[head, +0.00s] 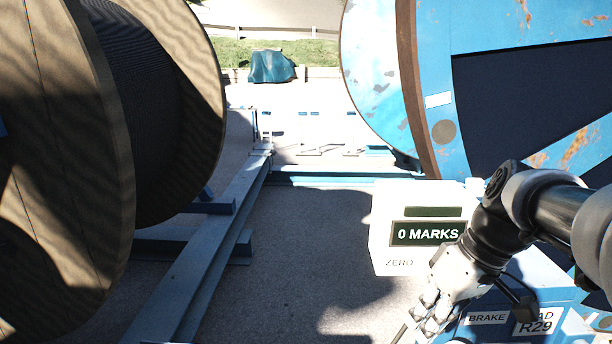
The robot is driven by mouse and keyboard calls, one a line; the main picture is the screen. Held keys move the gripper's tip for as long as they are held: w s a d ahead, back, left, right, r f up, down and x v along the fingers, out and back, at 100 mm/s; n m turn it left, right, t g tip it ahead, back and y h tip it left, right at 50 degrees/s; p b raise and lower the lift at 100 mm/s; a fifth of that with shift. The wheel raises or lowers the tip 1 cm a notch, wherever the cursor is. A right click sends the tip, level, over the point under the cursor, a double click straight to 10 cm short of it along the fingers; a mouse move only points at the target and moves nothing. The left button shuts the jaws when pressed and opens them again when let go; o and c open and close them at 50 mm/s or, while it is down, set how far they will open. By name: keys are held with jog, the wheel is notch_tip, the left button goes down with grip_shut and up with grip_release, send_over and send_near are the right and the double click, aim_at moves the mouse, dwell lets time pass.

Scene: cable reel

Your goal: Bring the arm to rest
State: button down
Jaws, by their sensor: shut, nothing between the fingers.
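My arm reaches in from the right edge of the head view. My gripper (428,318) points down and to the left, low in the picture. Its fingers look closed, with nothing seen between them. It is in front of a white box (385,215) whose display reads "0 MARKS", with "ZERO" printed below. The gripper overlaps the left side of a blue box (552,296) labelled "BRAKE" and, partly hidden, "R29". I cannot tell whether it touches that box.
A large wooden cable reel (70,190) with dark cable fills the left. A blue, rust-marked reel (480,30) stands at the upper right. A blue steel beam (215,250) runs along the ground. The floor (290,260) between the beam and white box is clear. A teal covered object (272,66) sits far back.

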jog(key=s+a+f+m+t+h, duration=0.1)
jog(key=s+a+f+m, duration=0.1)
jog(key=s, duration=0.6)
jog(key=s+a+f+m+t+h+b, duration=0.1)
jog(key=s+f, duration=0.3)
jog(key=s, duration=0.4)
jog(key=shift+s+a+f+m+t+h, duration=0.15)
jog(key=shift+a+m+t+h, duration=0.55)
jog(key=shift+a+m+h, duration=0.15)
